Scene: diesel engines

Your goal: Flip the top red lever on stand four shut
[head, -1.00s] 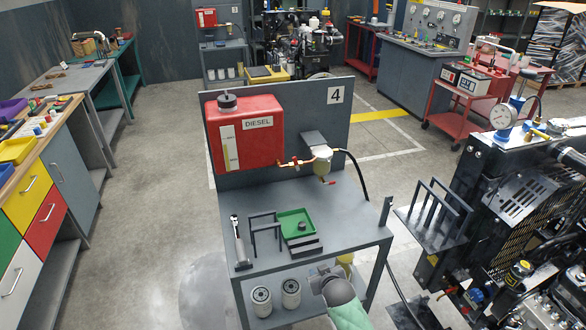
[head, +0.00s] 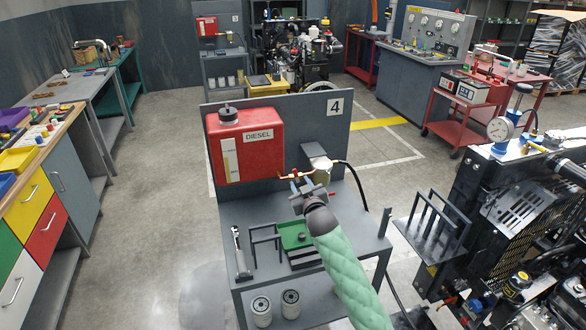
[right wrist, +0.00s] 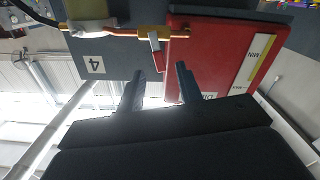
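Stand four (head: 340,140) carries a red DIESEL tank (head: 250,155) with a brass fuel line (head: 306,174) at its lower right. In the right wrist view, which is upside down, the top red lever (right wrist: 156,50) stands off the brass pipe (right wrist: 115,33), crosswise to it. In the head view the lever (head: 281,178) shows only as a small red patch beside the gripper. My right gripper (head: 300,184) is in front of the fuel line. In its wrist view the fingers (right wrist: 159,76) are apart, with the lever's end between and beyond them; contact is unclear. My left gripper is out of view.
A lower red lever (head: 331,193) shows right of my gripper. A diesel engine (head: 520,200) stands close on the right. The floor to the left is open.

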